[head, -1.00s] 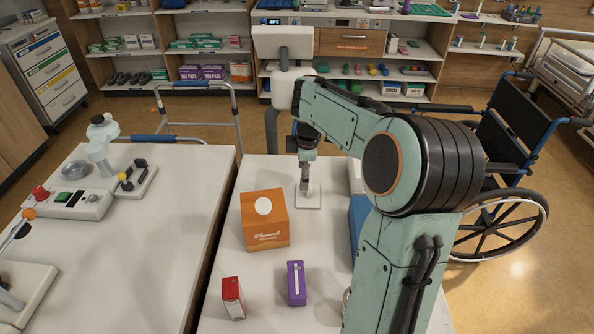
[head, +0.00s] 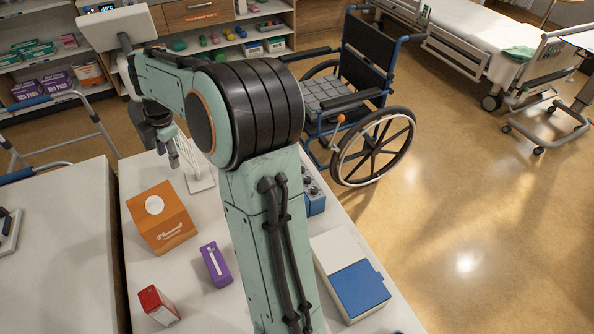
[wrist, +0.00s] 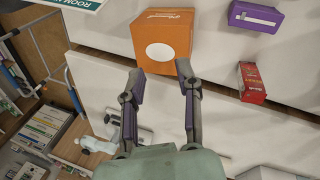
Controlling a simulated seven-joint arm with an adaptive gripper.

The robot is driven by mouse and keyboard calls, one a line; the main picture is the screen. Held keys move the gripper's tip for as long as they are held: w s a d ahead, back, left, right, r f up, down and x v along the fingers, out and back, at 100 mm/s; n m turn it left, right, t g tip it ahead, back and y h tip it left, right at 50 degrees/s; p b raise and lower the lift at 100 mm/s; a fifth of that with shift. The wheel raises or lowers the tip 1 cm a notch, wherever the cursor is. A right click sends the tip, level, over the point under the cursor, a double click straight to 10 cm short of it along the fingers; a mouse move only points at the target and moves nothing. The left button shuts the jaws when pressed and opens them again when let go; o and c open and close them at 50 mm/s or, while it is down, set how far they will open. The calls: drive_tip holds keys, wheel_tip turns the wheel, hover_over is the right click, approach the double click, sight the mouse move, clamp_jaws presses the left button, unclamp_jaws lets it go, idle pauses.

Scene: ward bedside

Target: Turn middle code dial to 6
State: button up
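A blue box with dark round knobs on top (head: 315,198) stands at the right side of the table, partly hidden behind my arm. These may be the code dials; their numbers are too small to read, and I cannot tell the middle one's setting. My gripper (head: 172,156) hangs above the far part of the table, left of the blue box and apart from it. In the wrist view my gripper (wrist: 157,68) is open, with nothing between its fingers. The blue box does not show in the wrist view.
An orange box (head: 162,222), a purple box (head: 215,265) and a red box (head: 158,305) stand on the table's left. A white stand (head: 198,180) is near my gripper. A white and blue case (head: 358,290) lies at the right edge. A wheelchair (head: 365,110) stands beyond.

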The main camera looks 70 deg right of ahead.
drive_tip(key=s+d+f+n, duration=0.2)
drive_tip(key=s+d+f, duration=0.15)
drive_tip(key=d, duration=0.45)
drive_tip(key=g, duration=0.3)
hover_over(308, 179)
drive_tip(key=f, duration=0.7)
drive_tip(key=shift+w+d+f, duration=0.1)
drive_tip(key=shift+w+f, duration=0.05)
drive_tip(key=shift+w, duration=0.2)
drive_tip(key=shift+y, duration=0.3)
drive_tip(key=f, duration=0.6)
drive_tip(key=shift+s+f, duration=0.15)
drive_tip(key=shift+s, duration=0.15)
drive_tip(key=shift+f, duration=0.65)
clamp_jaws()
